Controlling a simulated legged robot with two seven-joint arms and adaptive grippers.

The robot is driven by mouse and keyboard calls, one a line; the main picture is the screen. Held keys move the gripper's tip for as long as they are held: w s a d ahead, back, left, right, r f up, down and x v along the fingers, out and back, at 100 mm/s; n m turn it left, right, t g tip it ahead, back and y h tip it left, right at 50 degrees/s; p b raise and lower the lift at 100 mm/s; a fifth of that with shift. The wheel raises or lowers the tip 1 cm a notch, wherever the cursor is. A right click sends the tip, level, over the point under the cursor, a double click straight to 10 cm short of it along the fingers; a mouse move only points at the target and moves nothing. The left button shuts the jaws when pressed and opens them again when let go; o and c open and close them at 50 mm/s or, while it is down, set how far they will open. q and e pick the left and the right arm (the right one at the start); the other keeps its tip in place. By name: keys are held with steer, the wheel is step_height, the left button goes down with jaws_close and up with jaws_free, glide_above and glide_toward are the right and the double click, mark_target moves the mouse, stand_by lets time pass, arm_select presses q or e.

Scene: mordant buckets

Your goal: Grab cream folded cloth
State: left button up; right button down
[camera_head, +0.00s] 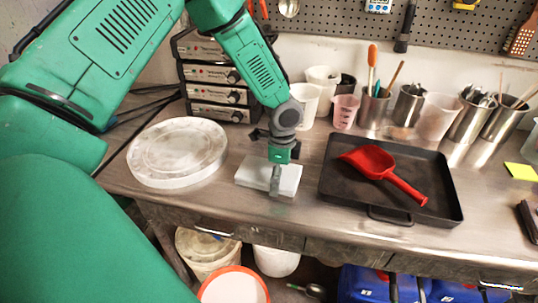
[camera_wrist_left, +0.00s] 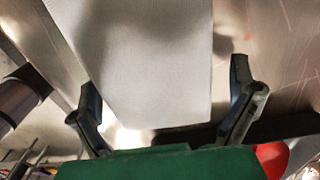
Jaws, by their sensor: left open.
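The cream folded cloth (camera_head: 254,171) looks like a pale, flat rectangular block on the metal workbench, between a round white lid-like disc and a black tray. It fills the upper middle of the left wrist view (camera_wrist_left: 150,60). My left gripper (camera_head: 275,186) points down at the cloth, and its fingers hide part of it in the head view. In the left wrist view the left gripper (camera_wrist_left: 165,88) is open, with its two fingers spread apart and the cloth showing between them. I cannot tell whether either finger touches the cloth. My right gripper is not in view.
The white disc (camera_head: 177,151) lies left of the cloth. The black tray (camera_head: 340,193) with a red scoop (camera_head: 378,164) lies close on the right. White cups (camera_head: 322,86) and stacked instruments (camera_head: 219,95) stand behind. The workbench's front edge (camera_head: 300,226) is near.

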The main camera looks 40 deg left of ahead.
arm_select(q)
steer(key=shift+d+r, duration=0.15)
steer(key=shift+d, duration=0.1)
steer(key=c, duration=1)
